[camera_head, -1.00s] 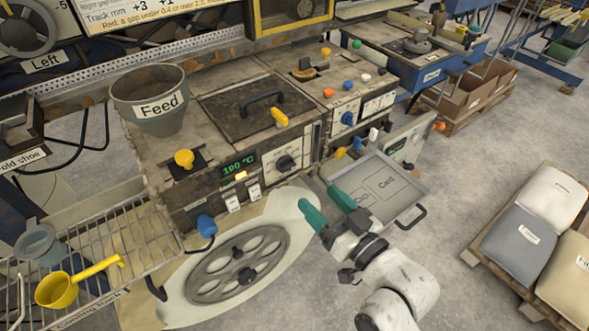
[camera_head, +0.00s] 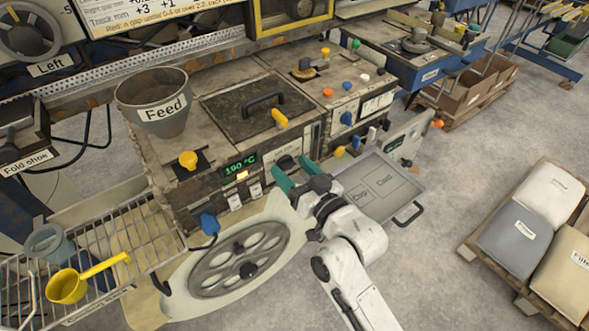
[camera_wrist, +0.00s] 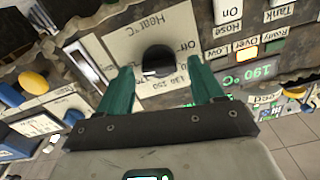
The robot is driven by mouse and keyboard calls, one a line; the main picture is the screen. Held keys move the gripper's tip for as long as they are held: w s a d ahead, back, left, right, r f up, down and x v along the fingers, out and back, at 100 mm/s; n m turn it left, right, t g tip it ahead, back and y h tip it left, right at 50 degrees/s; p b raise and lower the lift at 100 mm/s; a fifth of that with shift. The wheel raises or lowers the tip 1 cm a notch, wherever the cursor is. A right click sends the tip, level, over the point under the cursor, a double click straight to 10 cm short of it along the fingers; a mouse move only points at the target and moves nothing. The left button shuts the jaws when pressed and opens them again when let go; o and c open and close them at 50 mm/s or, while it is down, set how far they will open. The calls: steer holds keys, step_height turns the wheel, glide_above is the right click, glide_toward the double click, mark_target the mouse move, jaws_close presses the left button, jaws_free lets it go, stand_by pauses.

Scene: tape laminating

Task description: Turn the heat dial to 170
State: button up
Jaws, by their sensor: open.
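The heat dial (camera_head: 287,162) is a black knob on a pale plate on the machine's front. In the wrist view, the dial (camera_wrist: 158,61) sits between and beyond my two green fingertips, under the label "Heat °C"; "Off" and some scale numbers show on the plate. The dial's pointer is hard to make out. My gripper (camera_head: 290,171) is open and empty, its fingers on either side of the dial; whether they touch it I cannot tell. In the wrist view my gripper (camera_wrist: 161,82) spans the knob. The green display (camera_head: 240,165) reads 190 °C.
A lit lamp (camera_wrist: 247,52) glows by the label "Over". White switches (camera_head: 246,194) and a blue knob (camera_head: 207,223) are left of my gripper. A grey tray (camera_head: 408,187) stands close on the right. A large spoked wheel (camera_head: 238,259) lies below.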

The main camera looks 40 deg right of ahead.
steer(key=c, duration=1.1)
steer(key=shift+o, duration=0.2)
steer(key=shift+n, duration=0.3)
steer(key=n+b, duration=0.2)
steer(key=n, duration=0.1)
steer(key=shift+a+f, duration=0.1)
steer(key=shift+a, duration=0.05)
steer(key=shift+n+b, duration=0.3)
steer(key=shift+n, duration=1.7)
steer(key=o, duration=1.1)
steer(key=shift+c, duration=0.2)
